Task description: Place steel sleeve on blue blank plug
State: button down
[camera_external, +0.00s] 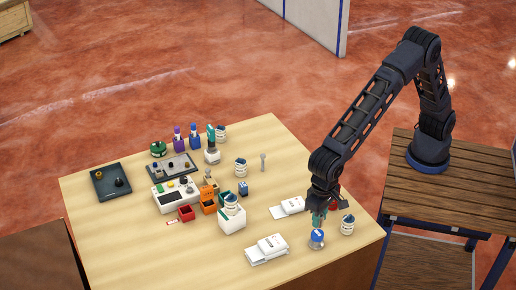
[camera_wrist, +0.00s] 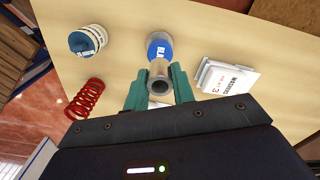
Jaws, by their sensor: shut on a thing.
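The blue blank plug (camera_external: 316,239) stands near the front right corner of the table. In the wrist view its blue top with white letters (camera_wrist: 160,44) shows just beyond my fingers. My gripper (camera_external: 319,215) is directly above the plug, pointing down. In the wrist view my teal fingers (camera_wrist: 159,90) are shut on the steel sleeve (camera_wrist: 157,80), a grey hollow tube whose open end faces the camera. The sleeve's far end overlaps the plug in this view. I cannot tell whether they touch. The sleeve is mostly hidden by the fingers in the external view.
A white-and-blue banded container (camera_external: 347,225) stands right of the plug, with a red spring (camera_wrist: 87,99) near it. White boxes (camera_external: 268,249) lie to the left, another (camera_external: 287,207) behind. Bins, trays and bottles crowd the table's left and back. The front left is clear.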

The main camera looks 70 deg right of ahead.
jog(key=shift+f, duration=1.65)
jog(key=shift+f, duration=0.1)
jog(key=c, duration=1.2)
grip_release()
jog(key=shift+o, duration=0.2)
notch_tip(320, 180, up, 12)
jog(key=shift+r, duration=0.1)
